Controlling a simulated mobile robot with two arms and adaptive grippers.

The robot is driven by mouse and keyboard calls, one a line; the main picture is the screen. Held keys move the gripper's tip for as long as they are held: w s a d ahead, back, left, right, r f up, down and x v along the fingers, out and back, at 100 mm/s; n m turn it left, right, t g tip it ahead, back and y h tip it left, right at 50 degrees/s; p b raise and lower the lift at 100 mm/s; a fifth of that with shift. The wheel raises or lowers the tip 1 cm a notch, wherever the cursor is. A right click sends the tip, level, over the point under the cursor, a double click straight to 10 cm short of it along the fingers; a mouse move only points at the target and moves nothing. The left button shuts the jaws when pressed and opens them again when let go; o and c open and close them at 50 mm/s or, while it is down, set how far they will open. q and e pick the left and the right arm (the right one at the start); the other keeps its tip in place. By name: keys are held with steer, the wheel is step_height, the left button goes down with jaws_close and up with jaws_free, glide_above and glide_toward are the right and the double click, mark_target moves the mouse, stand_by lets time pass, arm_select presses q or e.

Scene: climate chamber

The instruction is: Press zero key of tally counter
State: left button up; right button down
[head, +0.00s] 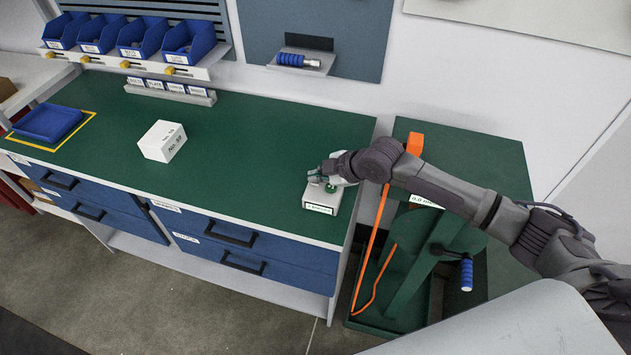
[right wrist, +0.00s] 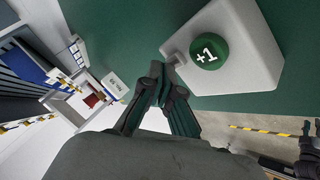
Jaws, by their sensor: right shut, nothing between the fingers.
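The tally counter (head: 319,200) is a pale grey block at the right end of the green bench top, with a display on its front. In the right wrist view the tally counter (right wrist: 250,75) carries a round green "+1" button (right wrist: 208,52) and a small grey key (right wrist: 177,47) at its edge. My right gripper (head: 327,176) is shut and empty over the counter and partly hides its top. In the right wrist view its fingertips (right wrist: 163,70) are close to the grey key; I cannot tell if they touch. My left gripper is not in view.
A white box (head: 161,141) stands mid-bench, and a blue tray (head: 48,122) lies at the far left. Blue bins (head: 140,37) hang behind. A green stand with an orange bar (head: 371,245) is right of the bench. The bench between box and counter is clear.

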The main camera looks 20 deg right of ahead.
mark_target(318, 183)
steer(key=shift+f, duration=0.4)
stand_by(0.8)
steer(key=shift+r, duration=0.1)
steer(key=shift+r+p, duration=0.65)
steer(key=shift+r, duration=0.1)
steer(key=shift+r, duration=0.1)
step_height(318, 183, up, 5)
steer(key=p, duration=0.4)
steer(key=shift+p, duration=0.3)
stand_by(0.3)
